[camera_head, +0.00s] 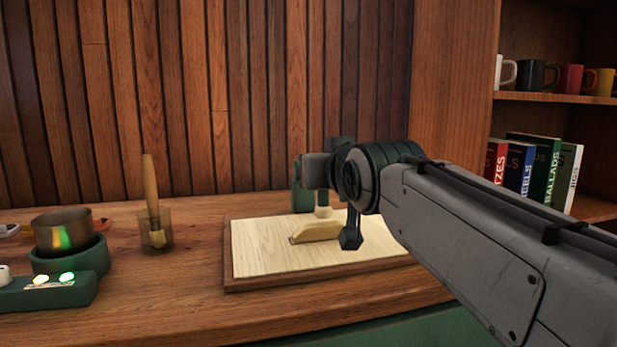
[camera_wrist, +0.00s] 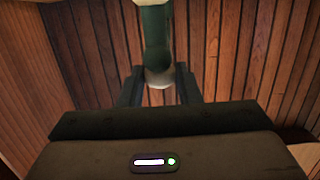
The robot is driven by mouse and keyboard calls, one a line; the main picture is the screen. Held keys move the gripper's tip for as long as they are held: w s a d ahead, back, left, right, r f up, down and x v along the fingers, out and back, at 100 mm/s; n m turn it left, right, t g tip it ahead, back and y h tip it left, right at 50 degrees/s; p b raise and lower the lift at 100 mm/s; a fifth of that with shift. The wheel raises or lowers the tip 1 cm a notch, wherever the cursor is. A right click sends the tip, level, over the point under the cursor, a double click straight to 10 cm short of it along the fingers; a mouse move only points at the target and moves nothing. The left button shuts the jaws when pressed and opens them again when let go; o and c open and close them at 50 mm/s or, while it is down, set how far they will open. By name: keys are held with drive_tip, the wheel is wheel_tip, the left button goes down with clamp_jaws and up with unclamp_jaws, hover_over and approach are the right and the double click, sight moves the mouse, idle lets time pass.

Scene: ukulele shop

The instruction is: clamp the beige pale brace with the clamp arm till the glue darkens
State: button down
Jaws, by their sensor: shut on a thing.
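The beige pale brace (camera_head: 315,232) lies on a pale wooden board (camera_head: 262,250). A green clamp (camera_head: 302,196) stands behind it, and a pale pad (camera_head: 323,212) shows just over the brace; whether they touch is unclear. My gripper (camera_head: 350,236) is at the right end of the brace, partly hidden behind my arm. In the wrist view my gripper (camera_wrist: 158,88) has its fingers on both sides of the green clamp arm (camera_wrist: 155,30), shut on it. Glue colour under the brace cannot be made out.
A brush stands in a glass jar (camera_head: 156,230) at left. A metal pot (camera_head: 62,230) sits in a green warmer (camera_head: 70,262) with lit lamps. Mugs and books (camera_head: 535,170) fill shelves at right. Bare counter lies between jar and board.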

drive_tip(key=shift+s+f+b, duration=0.1)
drive_tip(key=shift+f+b, duration=0.35)
drive_tip(key=shift+f, duration=0.05)
drive_tip(key=c, duration=1.1)
unclamp_jaws()
drive_tip(key=shift+r, duration=0.15)
